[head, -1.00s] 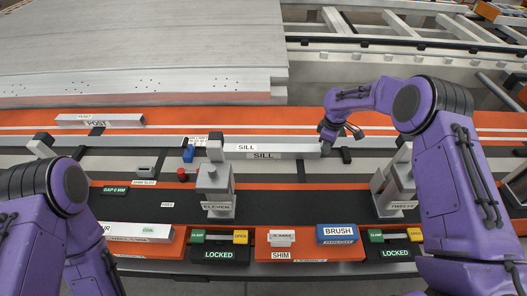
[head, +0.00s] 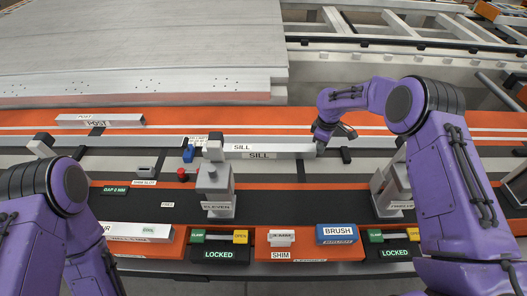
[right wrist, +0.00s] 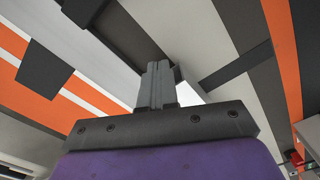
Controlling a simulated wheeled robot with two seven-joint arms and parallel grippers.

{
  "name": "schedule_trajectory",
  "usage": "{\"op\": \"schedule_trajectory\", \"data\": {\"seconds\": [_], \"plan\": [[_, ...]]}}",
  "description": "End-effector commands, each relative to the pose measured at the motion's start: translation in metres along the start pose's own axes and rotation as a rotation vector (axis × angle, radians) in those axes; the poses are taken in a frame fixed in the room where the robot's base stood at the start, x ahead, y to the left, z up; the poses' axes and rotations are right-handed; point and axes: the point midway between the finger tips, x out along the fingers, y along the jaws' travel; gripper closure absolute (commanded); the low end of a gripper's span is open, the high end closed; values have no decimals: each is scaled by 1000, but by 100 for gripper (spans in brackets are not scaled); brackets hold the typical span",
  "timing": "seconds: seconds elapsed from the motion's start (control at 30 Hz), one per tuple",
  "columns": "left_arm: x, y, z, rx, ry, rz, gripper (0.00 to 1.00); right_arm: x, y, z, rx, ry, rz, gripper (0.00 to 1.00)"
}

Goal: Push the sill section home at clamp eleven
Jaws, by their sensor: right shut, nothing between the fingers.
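The sill section (head: 285,153) is a pale bar labelled SILL, lying lengthwise along the grey track in the head view. Its left end is at clamp eleven (head: 217,190), a grey upright block labelled ELEVEN, whose top partly hides that end. My right gripper (head: 322,150) is at the sill's right end and seems to touch it. In the right wrist view its fingers (right wrist: 158,84) are together with nothing between them, and a bright end face shows just behind them. My left arm is at the left edge; its gripper is out of frame.
Clamp twelve (head: 396,190) stands at right. A LOCKED sign (head: 219,254) is below clamp eleven. A post piece (head: 100,121) lies back left. A shim tray (head: 282,253) and brush (head: 337,230) are in front.

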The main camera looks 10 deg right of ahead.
Motion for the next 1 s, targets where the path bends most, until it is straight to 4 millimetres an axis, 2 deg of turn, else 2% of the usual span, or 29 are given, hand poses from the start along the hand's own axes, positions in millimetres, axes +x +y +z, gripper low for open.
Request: {"op": "schedule_trajectory", "data": {"seconds": [1.0], "plan": [[-1, 0, 0, 0, 0, 0, 57, 0, -10, -18, 0, 1, 0, 100]]}}
